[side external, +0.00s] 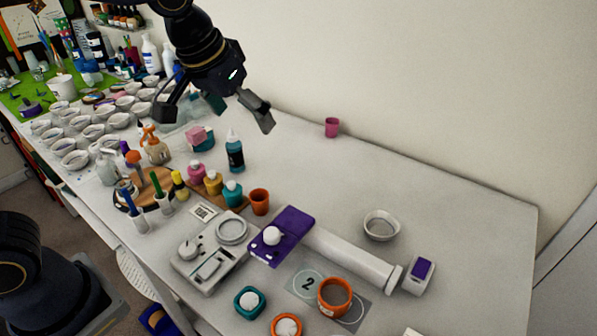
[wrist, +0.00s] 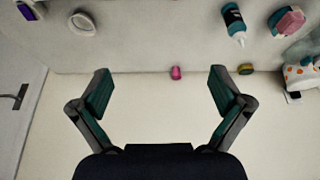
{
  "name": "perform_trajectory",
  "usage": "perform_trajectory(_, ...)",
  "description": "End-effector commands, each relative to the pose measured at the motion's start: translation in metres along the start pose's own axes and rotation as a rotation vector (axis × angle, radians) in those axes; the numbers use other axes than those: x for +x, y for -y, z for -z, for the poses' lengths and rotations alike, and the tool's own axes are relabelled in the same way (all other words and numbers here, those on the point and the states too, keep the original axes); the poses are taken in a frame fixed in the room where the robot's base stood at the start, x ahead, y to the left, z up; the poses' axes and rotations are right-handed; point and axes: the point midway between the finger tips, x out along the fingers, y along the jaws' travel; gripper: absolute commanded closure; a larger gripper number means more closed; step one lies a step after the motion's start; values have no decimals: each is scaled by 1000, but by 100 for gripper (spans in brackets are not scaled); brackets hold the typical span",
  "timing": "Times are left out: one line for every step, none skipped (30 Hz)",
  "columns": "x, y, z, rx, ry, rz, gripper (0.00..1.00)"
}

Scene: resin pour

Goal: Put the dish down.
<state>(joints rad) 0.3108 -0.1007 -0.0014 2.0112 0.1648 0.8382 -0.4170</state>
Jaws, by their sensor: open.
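A small white round dish (side external: 381,225) sits upright on the bare right part of the table. A white dish also shows at the upper left of the wrist view (wrist: 82,23). Another shallow white dish (side external: 232,231) rests on the grey scale (side external: 196,262). My gripper (side external: 216,112) is raised above the back of the table, well to the left of the lone dish and apart from it. Its two fingers are spread wide with nothing between them, as the wrist view shows (wrist: 159,76).
A pink cup (side external: 332,127) stands near the wall. A teal bottle (side external: 235,151) and several small bottles stand below my gripper. A purple mold (side external: 282,235), a white roll (side external: 350,257) and orange cups (side external: 335,297) crowd the front. The right back of the table is clear.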

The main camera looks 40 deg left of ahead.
Motion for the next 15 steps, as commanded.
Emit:
perform_trajectory(-19, 25, -21, -11, -17, 0, 0)
perform_trajectory(-27, 37, -34, -10, -23, -1, 0)
perform_trajectory(-35, 50, -52, -9, -30, 0, 0)
perform_trajectory(-40, 58, -65, -7, -36, -1, 0)
perform_trajectory(-44, 65, -77, -4, -41, 0, 0)
perform_trajectory(-48, 73, -93, -3, -49, -1, 0)
perform_trajectory(-50, 77, -103, 0, -53, 0, 0)
perform_trajectory(-51, 81, -113, 3, -58, 1, 0)
perform_trajectory(-52, 84, -124, 6, -62, 1, 0)
perform_trajectory(-52, 86, -130, 9, -66, 1, 0)
perform_trajectory(-52, 88, -136, 11, -69, 2, 0)
perform_trajectory(-52, 90, -142, 14, -72, 2, 0)
perform_trajectory(-52, 90, -145, 15, -73, 2, 0)
perform_trajectory(-52, 90, -147, 16, -75, 1, 0)
perform_trajectory(-51, 91, -149, 18, -75, 1, 0)
